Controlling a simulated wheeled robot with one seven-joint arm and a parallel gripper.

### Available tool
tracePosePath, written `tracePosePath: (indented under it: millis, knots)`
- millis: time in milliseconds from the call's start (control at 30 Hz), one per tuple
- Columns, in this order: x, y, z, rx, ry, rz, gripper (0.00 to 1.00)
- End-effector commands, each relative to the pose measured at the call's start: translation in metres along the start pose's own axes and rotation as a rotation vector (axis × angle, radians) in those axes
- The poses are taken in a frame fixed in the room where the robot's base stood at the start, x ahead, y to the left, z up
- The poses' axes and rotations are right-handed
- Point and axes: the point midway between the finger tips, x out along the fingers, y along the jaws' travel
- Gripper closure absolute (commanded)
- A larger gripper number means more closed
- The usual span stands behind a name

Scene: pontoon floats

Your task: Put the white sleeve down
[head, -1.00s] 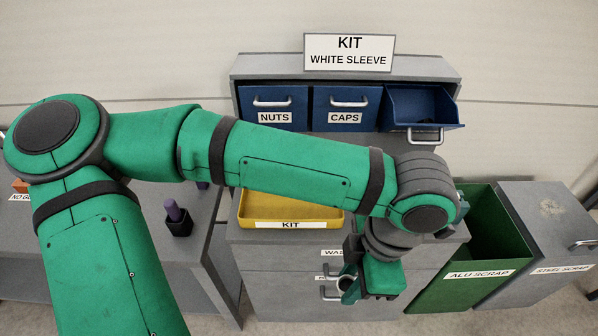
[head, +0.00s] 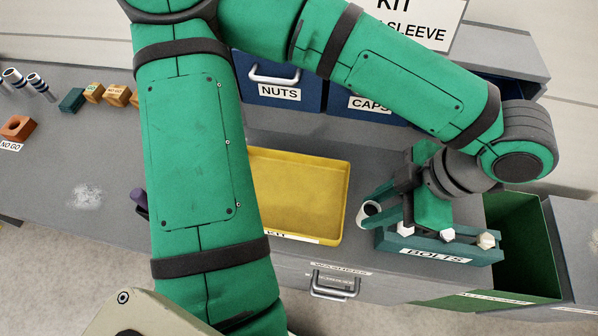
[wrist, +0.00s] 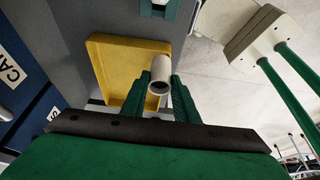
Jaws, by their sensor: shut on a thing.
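The white sleeve (head: 369,209) is a short hollow tube. It is held between the fingertips of my gripper (head: 374,204), just right of the yellow KIT tray (head: 312,168) in the head view. In the wrist view the sleeve (wrist: 160,72) shows its open end between the two green fingers (wrist: 160,88), overlapping the right edge of the yellow tray (wrist: 112,62). The tray looks empty where it shows; my arm hides its left part. The sleeve's height above the surface is hard to tell.
A teal BOLTS holder (head: 425,247) with several bolts stands close by my gripper. Blue NUTS (head: 278,92) and CAPS drawers are behind. A green ALU SCRAP bin (head: 525,235) is at right. An orange block (head: 17,127) and several small blocks lie on the left bench.

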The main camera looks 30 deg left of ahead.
Motion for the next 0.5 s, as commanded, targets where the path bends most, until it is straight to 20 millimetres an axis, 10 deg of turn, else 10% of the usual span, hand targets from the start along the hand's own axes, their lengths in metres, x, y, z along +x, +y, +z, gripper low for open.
tracePosePath:
  millis: [500]
  knots:
    - [0.070, 0.054, -0.054, -0.005, 0.001, -0.005, 0.95]
